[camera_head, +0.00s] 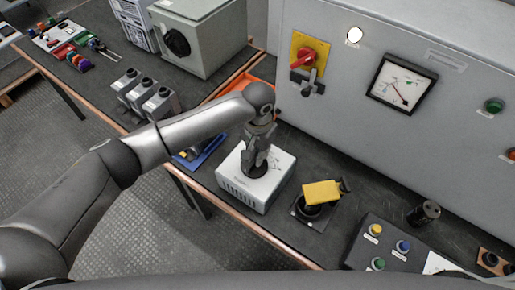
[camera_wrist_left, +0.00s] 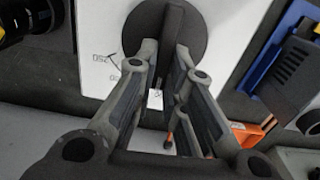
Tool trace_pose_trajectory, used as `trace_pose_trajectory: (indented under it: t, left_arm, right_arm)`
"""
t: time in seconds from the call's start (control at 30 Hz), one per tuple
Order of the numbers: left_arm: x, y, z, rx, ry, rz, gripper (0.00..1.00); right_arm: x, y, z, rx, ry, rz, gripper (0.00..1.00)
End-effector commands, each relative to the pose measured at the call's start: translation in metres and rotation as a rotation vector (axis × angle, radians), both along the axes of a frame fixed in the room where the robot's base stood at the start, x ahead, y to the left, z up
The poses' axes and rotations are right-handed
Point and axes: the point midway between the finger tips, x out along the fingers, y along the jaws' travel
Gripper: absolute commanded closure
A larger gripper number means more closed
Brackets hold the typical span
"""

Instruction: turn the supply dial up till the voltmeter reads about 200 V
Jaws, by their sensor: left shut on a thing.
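The supply is a white box (camera_head: 237,193) with side vents on the bench, with a black round dial (camera_head: 257,171) on its top. My left gripper (camera_head: 256,160) points down over the box and is shut on the dial. In the left wrist view the dial (camera_wrist_left: 160,20) shows as a dark disc with a raised grip bar between my left fingers (camera_wrist_left: 164,66). Scale marks show on the white top left of the dial. The voltmeter (camera_head: 401,84) is a square black-framed gauge on the grey cabinet; its exact reading is too small to tell. My right gripper is not in view.
A yellow-topped black device (camera_head: 321,194) stands right of the supply. A control box with coloured buttons (camera_head: 380,245) is further right. A blue tray (camera_head: 205,150) lies behind the supply's left side. The grey cabinet (camera_head: 350,45) with a red-handled switch (camera_head: 304,59) rises behind.

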Motion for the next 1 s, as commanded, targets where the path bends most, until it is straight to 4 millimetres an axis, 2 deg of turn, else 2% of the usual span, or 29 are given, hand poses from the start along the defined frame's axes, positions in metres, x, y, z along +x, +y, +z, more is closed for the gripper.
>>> trace_pose_trajectory:
  t: [0.03, 0.1, 0.43, 0.47, 0.63, 1.0]
  left_arm:
    - [-0.0007, -0.0010, 0.0045, -0.001, 0.002, -0.026, 1.00]
    - [-0.0008, -0.0016, 0.0033, -0.001, 0.001, -0.055, 1.00]
    - [-0.0003, -0.0016, 0.0011, -0.001, -0.002, -0.073, 1.00]
    - [-0.0002, -0.0017, 0.0011, -0.001, -0.002, -0.073, 0.87]
    - [-0.0003, -0.0016, 0.0009, -0.001, -0.002, -0.072, 0.67]
    - [-0.0005, -0.0016, 0.0050, -0.001, -0.001, -0.072, 0.67]
  right_arm:
    - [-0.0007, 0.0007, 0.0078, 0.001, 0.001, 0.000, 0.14]
    - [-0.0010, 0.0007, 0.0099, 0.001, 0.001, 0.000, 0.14]
    - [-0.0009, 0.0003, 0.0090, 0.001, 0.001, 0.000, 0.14]
    - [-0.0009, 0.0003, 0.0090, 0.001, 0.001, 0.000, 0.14]
    - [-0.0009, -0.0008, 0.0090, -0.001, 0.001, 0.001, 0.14]
    - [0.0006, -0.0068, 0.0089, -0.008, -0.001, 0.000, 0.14]
